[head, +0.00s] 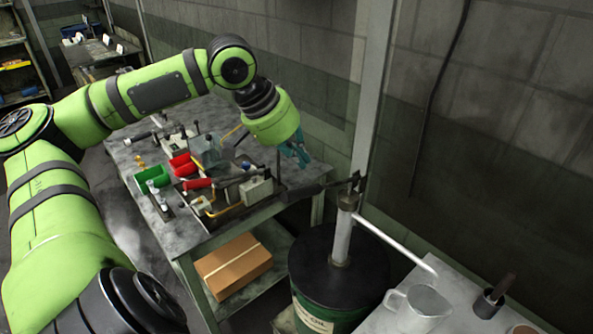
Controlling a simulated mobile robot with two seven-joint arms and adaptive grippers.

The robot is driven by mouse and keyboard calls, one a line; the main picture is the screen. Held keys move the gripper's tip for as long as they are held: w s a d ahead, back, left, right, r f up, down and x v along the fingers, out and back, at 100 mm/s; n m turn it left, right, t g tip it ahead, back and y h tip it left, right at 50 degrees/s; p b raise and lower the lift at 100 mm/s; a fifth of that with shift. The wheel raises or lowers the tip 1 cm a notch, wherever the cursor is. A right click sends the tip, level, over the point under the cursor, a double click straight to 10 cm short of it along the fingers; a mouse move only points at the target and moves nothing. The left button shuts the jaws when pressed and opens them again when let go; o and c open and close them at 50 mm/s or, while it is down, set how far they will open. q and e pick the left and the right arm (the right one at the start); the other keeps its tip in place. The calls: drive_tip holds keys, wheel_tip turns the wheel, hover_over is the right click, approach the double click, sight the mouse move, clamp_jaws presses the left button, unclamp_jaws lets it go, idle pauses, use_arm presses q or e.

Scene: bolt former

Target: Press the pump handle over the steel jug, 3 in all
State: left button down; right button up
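The pump stands on a dark green drum (307,316), with a grey upright tube (341,240) and a pale spout (395,242) slanting down to the right. The pump handle (302,193) has a black grip and sticks out to the left from the pump head. The steel jug (408,313) stands on a grey table at the lower right, with the spout's end above it. My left gripper (301,158) hangs above the handle's grip, pointing down, apart from it. Its teal fingers are small and partly hidden by the wrist, so their opening is unclear. My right gripper is out of view.
A workbench (228,231) on the left holds red and green bins, tools and a small vice-like fixture. A cardboard box (233,266) lies on its lower shelf. A grey post (373,90) rises behind the pump. A dark-handled cup (489,303) stands right of the jug.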

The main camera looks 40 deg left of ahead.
use_arm(q)
drive_tip(key=shift+s+d+f+b, duration=0.15)
drive_tip(key=shift+s+f+b, duration=0.15)
drive_tip(key=shift+f+b, duration=0.35)
drive_tip(key=shift+s+d+f+b, duration=0.15)
drive_tip(key=shift+s+f+b, duration=0.15)
drive_tip(key=shift+f, duration=0.6)
drive_tip(key=shift+w, duration=0.1)
